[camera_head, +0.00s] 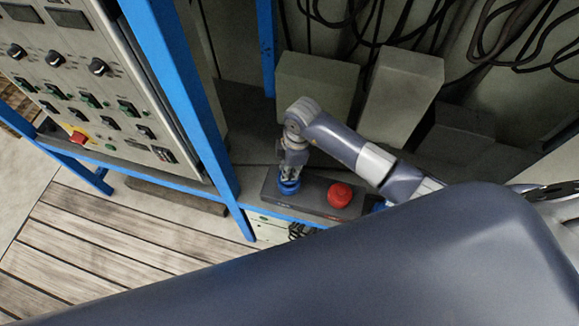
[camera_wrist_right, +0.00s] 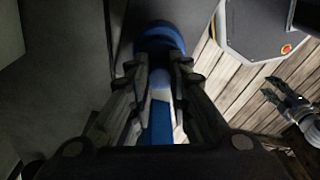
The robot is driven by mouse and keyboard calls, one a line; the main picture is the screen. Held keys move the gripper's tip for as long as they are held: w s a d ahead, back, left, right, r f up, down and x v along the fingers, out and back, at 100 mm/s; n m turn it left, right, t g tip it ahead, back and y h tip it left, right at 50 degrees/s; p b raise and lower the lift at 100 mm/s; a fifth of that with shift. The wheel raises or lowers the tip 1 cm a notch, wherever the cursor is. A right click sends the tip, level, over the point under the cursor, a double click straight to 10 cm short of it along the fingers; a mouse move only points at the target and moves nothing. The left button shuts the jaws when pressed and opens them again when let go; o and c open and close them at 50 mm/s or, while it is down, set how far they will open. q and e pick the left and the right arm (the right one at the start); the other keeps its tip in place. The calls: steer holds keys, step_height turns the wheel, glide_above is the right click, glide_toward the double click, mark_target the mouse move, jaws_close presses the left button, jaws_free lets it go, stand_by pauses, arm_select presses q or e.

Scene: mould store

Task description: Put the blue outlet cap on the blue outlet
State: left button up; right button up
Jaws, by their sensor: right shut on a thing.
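In the head view my right gripper (camera_head: 290,172) points down at the near left end of a dark grey block (camera_head: 314,203). It is shut on the blue outlet cap (camera_head: 288,187), which is at that end of the block. In the wrist view the cap's blue round edge (camera_wrist_right: 160,36) shows just past the fingertips (camera_wrist_right: 158,68). The blue outlet is hidden under the cap and fingers, and I cannot tell whether the cap is seated. My left gripper (camera_wrist_right: 277,98) shows only in the wrist view, at the right, with its fingers apart and empty.
A red cap (camera_head: 340,194) is on the same block, right of the blue one. A blue part (camera_head: 377,205) shows behind my arm. A blue post (camera_head: 180,95) and a control panel (camera_head: 85,85) stand left. Grey blocks (camera_head: 402,95) and cables (camera_head: 480,50) lie behind.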

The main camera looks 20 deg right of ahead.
steer(key=shift+f+b, duration=0.9)
steer(key=shift+f, duration=0.7)
stand_by(0.6)
steer(key=o, duration=0.9)
steer(key=shift+o, duration=0.2)
steer(key=o, duration=0.4)
steer(key=shift+r, duration=0.15)
step_height(320, 180, up, 7)
steer(key=p, duration=0.7)
steer(key=shift+r, duration=0.15)
